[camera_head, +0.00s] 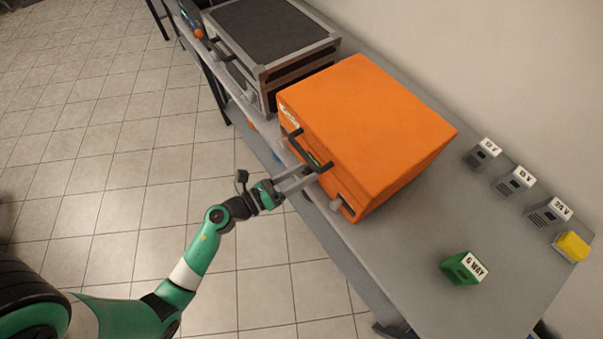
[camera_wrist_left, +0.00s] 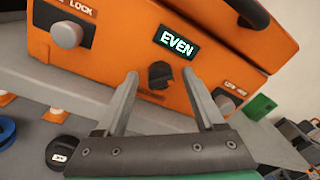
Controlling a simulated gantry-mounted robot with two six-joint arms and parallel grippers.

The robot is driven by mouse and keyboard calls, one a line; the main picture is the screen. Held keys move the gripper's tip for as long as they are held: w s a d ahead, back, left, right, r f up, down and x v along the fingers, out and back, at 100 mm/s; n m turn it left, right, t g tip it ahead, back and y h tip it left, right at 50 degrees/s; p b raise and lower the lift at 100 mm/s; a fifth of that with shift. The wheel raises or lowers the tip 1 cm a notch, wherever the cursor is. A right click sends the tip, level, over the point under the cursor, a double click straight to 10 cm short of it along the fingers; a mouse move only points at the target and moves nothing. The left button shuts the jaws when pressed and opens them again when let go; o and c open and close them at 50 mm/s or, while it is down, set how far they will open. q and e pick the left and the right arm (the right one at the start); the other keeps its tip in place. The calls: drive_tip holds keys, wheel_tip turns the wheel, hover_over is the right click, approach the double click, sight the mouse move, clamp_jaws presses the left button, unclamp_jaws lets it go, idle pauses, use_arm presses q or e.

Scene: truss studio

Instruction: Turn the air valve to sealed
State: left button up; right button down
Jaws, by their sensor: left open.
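An orange case (camera_head: 365,120) stands on the grey bench; its front face fills much of the left wrist view (camera_wrist_left: 125,45). On that face a dark knob (camera_wrist_left: 160,74), which looks like the air valve, sits below a lit display (camera_wrist_left: 177,42) reading "EVEN". My left gripper (camera_head: 308,178) is at the case front, below the black handle (camera_head: 307,150). In the wrist view its open fingers (camera_wrist_left: 161,78) point at the face, one on each side of the dark knob. Whether they touch it I cannot tell. The knob is hidden in the head view. My right gripper is not in view.
A grey knob (camera_wrist_left: 66,35) under a "LOCK" label is left of the valve. A grey-framed case (camera_head: 270,45) stands beside the orange one. A green "6 WAY" block (camera_head: 463,268), several grey voltage blocks and a yellow piece (camera_head: 573,246) are on the bench's right part.

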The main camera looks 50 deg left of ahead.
use_arm(q)
clamp_jaws()
idle(0.3)
drive_tip(key=n+p, duration=0.2)
drive_tip(key=n, duration=0.2)
drive_tip(key=n+p, duration=0.2)
drive_tip(key=n, duration=0.2)
drive_tip(key=shift+f+n+p, duration=0.1)
drive_tip(key=shift+n+p, duration=0.2)
drive_tip(key=shift+s+f+n+t+y+p, duration=0.2)
drive_tip(key=shift+n+p, duration=0.3)
drive_tip(key=shift+n, duration=1.15)
drive_tip(key=shift+w+r+n+t+y+p, duration=0.2)
drive_tip(key=shift+n+p, duration=0.35)
drive_tip(key=shift+n, duration=1.15)
drive_tip(key=shift+s+f+n+y+p, duration=0.1)
drive_tip(key=shift+f+n+y+p, duration=0.3)
drive_tip(key=shift+n, duration=1.25)
drive_tip(key=shift+r, duration=0.1)
